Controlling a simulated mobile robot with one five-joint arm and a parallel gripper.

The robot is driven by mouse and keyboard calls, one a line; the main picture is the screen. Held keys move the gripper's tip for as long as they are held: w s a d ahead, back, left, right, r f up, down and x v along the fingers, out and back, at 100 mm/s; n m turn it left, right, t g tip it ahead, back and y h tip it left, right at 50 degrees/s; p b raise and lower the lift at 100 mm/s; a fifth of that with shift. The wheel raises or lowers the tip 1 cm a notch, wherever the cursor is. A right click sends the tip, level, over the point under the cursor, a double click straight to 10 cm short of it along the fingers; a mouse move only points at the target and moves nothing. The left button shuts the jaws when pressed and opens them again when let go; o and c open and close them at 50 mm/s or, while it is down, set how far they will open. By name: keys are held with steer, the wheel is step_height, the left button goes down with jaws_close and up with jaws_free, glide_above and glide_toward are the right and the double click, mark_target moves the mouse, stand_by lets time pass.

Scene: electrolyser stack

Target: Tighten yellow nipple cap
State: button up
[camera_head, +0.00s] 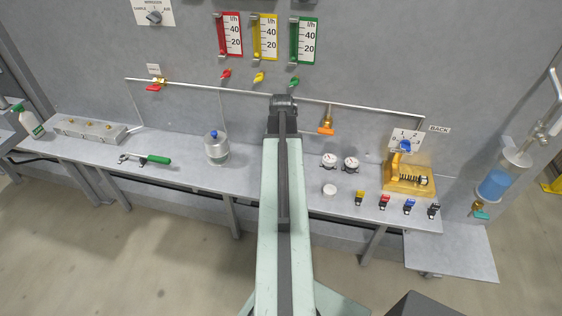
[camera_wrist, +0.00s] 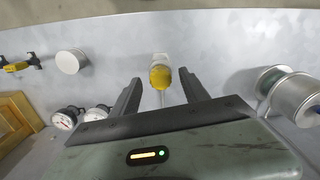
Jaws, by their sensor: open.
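The yellow nipple cap (camera_wrist: 161,77) shows in the wrist view as a round yellow cap with a pale fitting behind it and a thin pale line below it. It appears between the two dark fingers of my gripper (camera_wrist: 160,80), with a visible gap on each side. The fingers are apart and hold nothing. I cannot tell the depth between fingertips and cap. In the head view I cannot make out the cap or the fingers; my arm covers the middle of the bench.
The grey bench (camera_head: 260,182) carries a metal canister (camera_head: 216,147), two gauges (camera_head: 351,164), a white cylinder (camera_head: 329,190), a yellow block (camera_head: 410,174) and several coloured clips. The canister (camera_wrist: 295,96) and gauges (camera_wrist: 66,118) flank my gripper. A pipe (camera_head: 370,107) crosses the back wall.

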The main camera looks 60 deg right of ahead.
steer(key=shift+c, duration=0.3)
jaws_close()
steer(key=m, duration=0.4)
steer(key=shift+f+m, duration=0.1)
steer(key=shift+m, duration=0.3)
steer(key=shift+d+m, duration=0.1)
steer(key=shift+m, duration=0.4)
steer(key=m, duration=0.3)
steer(key=shift+m, duration=0.3)
steer(key=shift+o, duration=0.2)
jaws_free()
